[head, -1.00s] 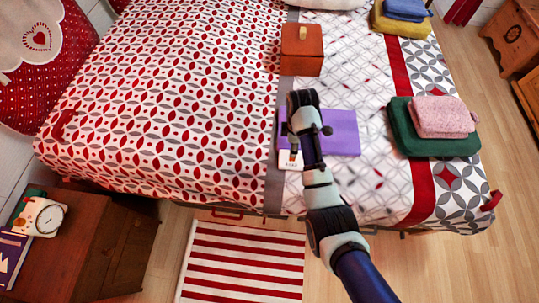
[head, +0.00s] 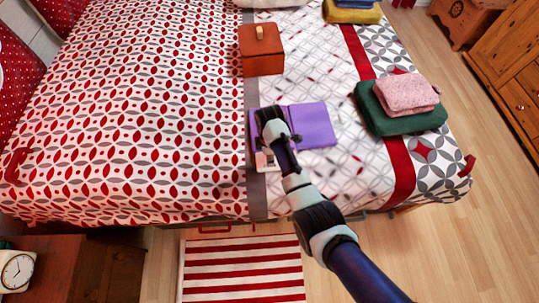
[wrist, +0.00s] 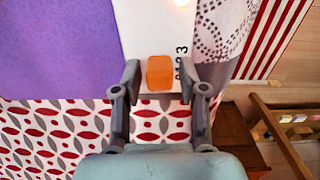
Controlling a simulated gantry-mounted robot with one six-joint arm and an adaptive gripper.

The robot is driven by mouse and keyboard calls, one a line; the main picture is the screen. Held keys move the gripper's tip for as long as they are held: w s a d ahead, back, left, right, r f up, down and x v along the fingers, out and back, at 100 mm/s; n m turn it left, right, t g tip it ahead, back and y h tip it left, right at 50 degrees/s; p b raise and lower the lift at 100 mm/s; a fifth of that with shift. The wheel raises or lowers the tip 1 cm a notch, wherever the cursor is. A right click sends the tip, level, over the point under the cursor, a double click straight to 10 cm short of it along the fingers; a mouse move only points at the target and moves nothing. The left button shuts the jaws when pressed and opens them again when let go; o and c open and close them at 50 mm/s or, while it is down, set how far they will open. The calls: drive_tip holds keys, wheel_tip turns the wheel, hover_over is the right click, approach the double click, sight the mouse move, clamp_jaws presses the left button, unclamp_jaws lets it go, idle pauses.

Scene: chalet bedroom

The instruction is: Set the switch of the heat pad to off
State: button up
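The heat pad is a purple pad (head: 312,124) lying flat on the bed; it fills the upper left of the wrist view (wrist: 60,50). Its white control unit (head: 264,160) lies at the pad's near left edge, partly hidden by my arm in the head view. In the wrist view the white control (wrist: 148,30) carries an orange switch (wrist: 160,72) beside a printed row of digits. The switch sits toward the low end of the row, but its exact setting is unclear. My gripper (wrist: 160,82) is open, one finger on each side of the switch; contact cannot be told.
A brown box (head: 262,52) stands on the bed behind the pad. Folded green (head: 400,115) and pink (head: 408,93) cloths lie to the right. A striped rug (head: 243,268) lies on the floor. The patterned bedding left of the control is clear.

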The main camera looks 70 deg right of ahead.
sight(263, 161)
clamp_jaws()
drive_tip(key=shift+w+a+p, duration=0.2)
drive_tip(key=shift+w+a, duration=0.1)
drive_tip(key=shift+w, duration=0.25)
drive_tip(key=shift+w+a+p, duration=0.15)
drive_tip(key=shift+w+a, duration=0.15)
drive_tip(key=shift+w, duration=0.25)
drive_tip(key=shift+o, duration=1.7)
unclamp_jaws()
wheel_tip(263, 161, up, 12)
